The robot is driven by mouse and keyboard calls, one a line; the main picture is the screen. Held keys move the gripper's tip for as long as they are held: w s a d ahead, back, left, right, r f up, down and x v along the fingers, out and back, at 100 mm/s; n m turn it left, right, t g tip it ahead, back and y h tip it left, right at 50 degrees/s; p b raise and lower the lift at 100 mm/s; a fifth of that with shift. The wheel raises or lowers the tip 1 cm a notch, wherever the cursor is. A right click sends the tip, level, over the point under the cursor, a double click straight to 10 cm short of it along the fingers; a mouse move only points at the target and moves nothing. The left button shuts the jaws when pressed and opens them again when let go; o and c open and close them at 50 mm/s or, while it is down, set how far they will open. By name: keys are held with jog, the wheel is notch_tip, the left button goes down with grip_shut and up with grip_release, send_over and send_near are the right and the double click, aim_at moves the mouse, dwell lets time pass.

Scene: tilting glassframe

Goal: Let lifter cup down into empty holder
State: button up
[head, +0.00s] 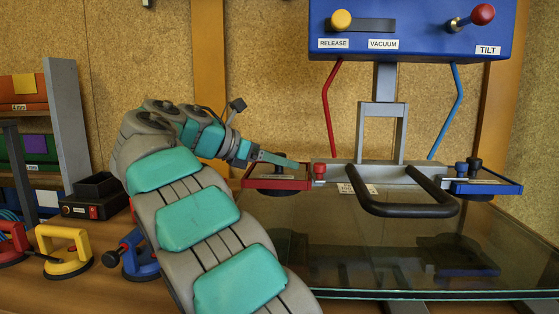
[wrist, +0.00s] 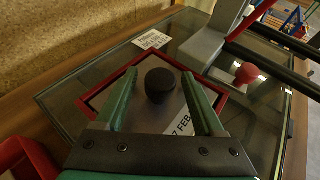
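A red-edged holder (head: 250,184) sits at the left end of the lifter's grey crossbar, above the glass pane. A round black cup (head: 279,191) shows under it. In the wrist view a black knob (wrist: 160,85) stands upright on the grey plate inside the red frame (wrist: 222,88). A label beside it is partly covered by a finger. My gripper (wrist: 160,76) is open, with its green fingers on either side of the knob and a gap on both sides. In the head view my gripper (head: 279,160) is just above the red holder.
A blue holder (head: 490,189) with a black knob is at the crossbar's right end. A black handle bar (head: 408,211) juts forward between them. A blue control box (head: 415,30) hangs above. Yellow (head: 66,252) and other coloured suction handles stand on the bench at left.

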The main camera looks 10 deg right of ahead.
aim_at(252, 176)
jog(key=shift+r, duration=0.1)
jog(key=shift+a+r, duration=0.15)
jog(key=shift+r, duration=0.05)
jog(key=p+v, duration=0.2)
jog(key=v, duration=0.3)
jog(key=shift+s+a+r+p, duration=0.1)
jog(key=shift+a+r+p, duration=0.15)
jog(key=shift+a+p, duration=0.05)
jog(key=shift+s+a+r+p, duration=0.2)
jog(key=shift+s+a+p, duration=0.05)
jog(key=shift+a+p, duration=0.4)
jog(key=shift+f, duration=0.1)
